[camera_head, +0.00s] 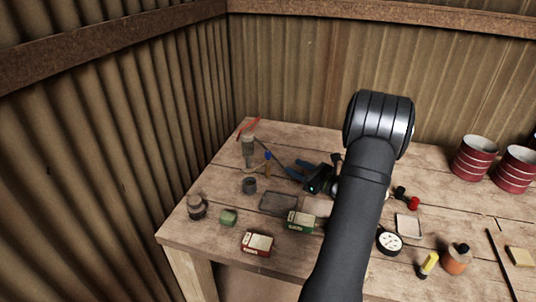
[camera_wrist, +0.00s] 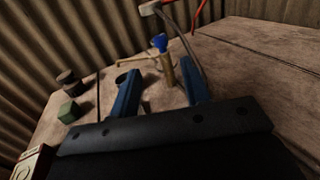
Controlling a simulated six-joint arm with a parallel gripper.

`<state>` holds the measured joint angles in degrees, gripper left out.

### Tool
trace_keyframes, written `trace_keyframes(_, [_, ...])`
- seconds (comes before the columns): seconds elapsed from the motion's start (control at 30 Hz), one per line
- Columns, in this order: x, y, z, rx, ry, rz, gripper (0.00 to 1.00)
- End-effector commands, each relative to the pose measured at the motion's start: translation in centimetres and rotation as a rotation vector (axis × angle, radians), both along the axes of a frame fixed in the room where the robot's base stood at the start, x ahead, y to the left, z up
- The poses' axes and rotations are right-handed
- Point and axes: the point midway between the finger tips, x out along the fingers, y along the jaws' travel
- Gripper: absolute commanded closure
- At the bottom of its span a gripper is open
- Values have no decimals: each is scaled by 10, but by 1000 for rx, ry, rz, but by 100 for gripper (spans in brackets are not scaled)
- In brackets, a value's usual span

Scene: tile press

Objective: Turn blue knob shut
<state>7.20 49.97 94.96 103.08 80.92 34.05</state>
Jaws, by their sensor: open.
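The blue knob (camera_head: 268,156) sits on top of a thin upright brass-coloured post (camera_head: 267,169) toward the left back of the table. In the wrist view, the blue knob (camera_wrist: 159,42) and its post (camera_wrist: 168,70) stand beyond my fingertips, roughly between the two finger lines. My gripper (camera_head: 292,170) is open and empty, to the right of the post in the head view. Its two blue fingers also show in the wrist view (camera_wrist: 161,68), apart from the knob. A thin rod branches left from the post. The knob's exact angle is too small to tell.
A grey cylinder (camera_head: 249,150) and a red bar (camera_head: 248,128) are near the post. A grey cup (camera_head: 249,185), green cube (camera_head: 228,217), dark jar (camera_head: 197,208) and dark tray (camera_head: 278,203) lie in front. Corrugated walls close the left and back. Red cans (camera_head: 474,158) stand far right.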

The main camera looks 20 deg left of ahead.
Motion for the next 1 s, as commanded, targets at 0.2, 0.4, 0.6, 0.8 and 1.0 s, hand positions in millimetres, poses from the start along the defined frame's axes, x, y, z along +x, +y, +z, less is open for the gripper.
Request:
trace_keyframes(0.2, [19, 48, 0, 1, 0, 4, 57])
trace_keyframes(0.4, [35, 85, 0, 0, -1, 2, 57])
trace_keyframes(0.6, [47, 111, 0, 1, 0, 1, 57])
trace_keyframes(0.8, [51, 120, 0, 0, 1, -1, 57])
trace_keyframes(1.0, [51, 120, 0, 0, 1, -2, 57])
